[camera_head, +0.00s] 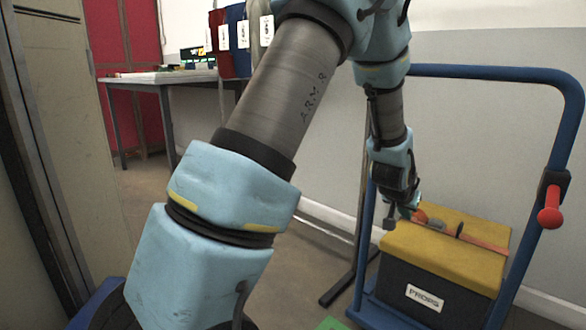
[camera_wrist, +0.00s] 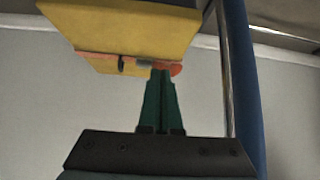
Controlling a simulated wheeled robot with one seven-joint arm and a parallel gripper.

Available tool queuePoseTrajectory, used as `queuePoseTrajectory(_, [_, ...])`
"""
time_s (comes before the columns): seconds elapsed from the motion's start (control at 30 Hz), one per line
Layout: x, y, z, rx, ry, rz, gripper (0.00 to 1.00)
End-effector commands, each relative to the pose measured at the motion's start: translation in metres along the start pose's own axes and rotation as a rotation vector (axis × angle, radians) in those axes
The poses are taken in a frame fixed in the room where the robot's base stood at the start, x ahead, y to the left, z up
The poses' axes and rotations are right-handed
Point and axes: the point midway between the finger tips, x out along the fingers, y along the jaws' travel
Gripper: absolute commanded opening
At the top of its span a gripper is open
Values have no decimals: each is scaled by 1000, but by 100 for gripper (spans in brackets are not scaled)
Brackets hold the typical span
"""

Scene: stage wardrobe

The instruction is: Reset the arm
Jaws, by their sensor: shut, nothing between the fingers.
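My arm reaches from the foreground up and over to the right in the head view. My gripper (camera_head: 404,214) is at its end, beside the left end of the yellow lid of the props box. In the wrist view my gripper (camera_wrist: 160,72) shows two green fingers shut together with nothing between them. Their tips overlap the red end of a long orange thing (camera_head: 482,243) on the lid; it also shows in the wrist view (camera_wrist: 97,59). I cannot tell whether they touch it.
The props box (camera_head: 458,296) has a dark body and a yellow lid, and stands on a blue trolley (camera_head: 490,73) with a red knob (camera_head: 550,217). A table (camera_head: 150,82) with folders is at the back left. A tall cabinet (camera_head: 70,130) borders the left. A dark stand foot (camera_head: 340,290) is on the floor.

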Motion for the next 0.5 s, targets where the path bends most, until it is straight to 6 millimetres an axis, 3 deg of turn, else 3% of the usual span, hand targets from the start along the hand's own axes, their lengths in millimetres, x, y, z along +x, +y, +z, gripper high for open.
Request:
queuePoseTrajectory(0.27, [-34, -55, 25, -75, -90, -62, 0])
queuePoseTrajectory(0.5, [-93, -121, 76, -199, -231, -143, 0])
